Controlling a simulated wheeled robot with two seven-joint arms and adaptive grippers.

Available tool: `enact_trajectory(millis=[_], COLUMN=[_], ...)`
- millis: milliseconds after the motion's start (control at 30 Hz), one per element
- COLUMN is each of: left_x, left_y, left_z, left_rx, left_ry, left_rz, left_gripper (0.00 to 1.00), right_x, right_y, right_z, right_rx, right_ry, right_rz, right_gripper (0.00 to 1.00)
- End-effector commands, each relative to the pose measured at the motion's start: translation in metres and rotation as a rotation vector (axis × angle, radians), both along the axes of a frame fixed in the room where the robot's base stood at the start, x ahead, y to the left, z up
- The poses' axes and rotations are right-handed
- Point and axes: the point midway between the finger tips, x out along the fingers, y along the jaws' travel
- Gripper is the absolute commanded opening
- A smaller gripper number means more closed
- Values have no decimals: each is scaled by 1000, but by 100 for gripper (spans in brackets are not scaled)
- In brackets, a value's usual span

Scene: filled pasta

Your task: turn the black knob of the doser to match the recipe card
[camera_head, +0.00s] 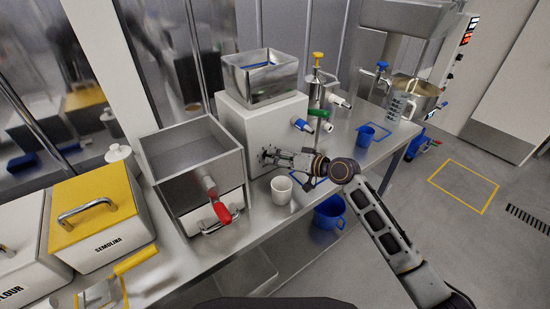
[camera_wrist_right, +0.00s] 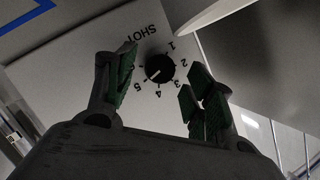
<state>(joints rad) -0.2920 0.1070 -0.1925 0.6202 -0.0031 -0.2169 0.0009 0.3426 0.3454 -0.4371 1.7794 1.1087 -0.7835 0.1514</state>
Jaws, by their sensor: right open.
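The doser is a white box (camera_head: 262,130) with a steel hopper (camera_head: 262,75) on top. Its black knob (camera_wrist_right: 160,69) shows in the right wrist view on a white panel, with "SHOT" and a ring of printed numbers around it. The knob's white mark points to the lower left in that view, roughly toward the 5. My right gripper (camera_head: 284,158) is at the box's front; in the wrist view the open green-padded fingers (camera_wrist_right: 160,85) appear either side of the knob, with no contact visible. The gripper hides the knob in the head view. I cannot make out a recipe card.
A white cup (camera_head: 281,190) stands on the steel bench below the gripper. A steel bin with a red handle (camera_head: 221,210) is at its left, and a yellow-lidded semolina box (camera_head: 95,215) farther left.

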Motion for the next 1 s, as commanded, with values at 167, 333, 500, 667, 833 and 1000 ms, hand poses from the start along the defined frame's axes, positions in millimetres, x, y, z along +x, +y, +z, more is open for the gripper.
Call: enact_trajectory(millis=[167,333,500,667,833,1000], left_x=[0,2,4,6,6,6], left_y=[4,5,6,6,5,5], left_z=[1,2,2,2,2,2], left_rx=[4,6,5,6,6,6], left_ry=[0,-2,-4,-5,-6,-6], left_rz=[-2,-1,-2,-1,-1,-1], left_gripper=[54,54,54,54,54,54], right_x=[7,9,9,9,9,9], right_y=[9,13,13,13,13,12], right_z=[-2,-4,-4,-4,-4,-4], right_rx=[1,0,-1,-1,-1,-1], right_ry=[-2,0,-1,-1,-1,-1], right_rz=[0,0,0,0,0,0], right_gripper=[54,54,54,43,21,8])
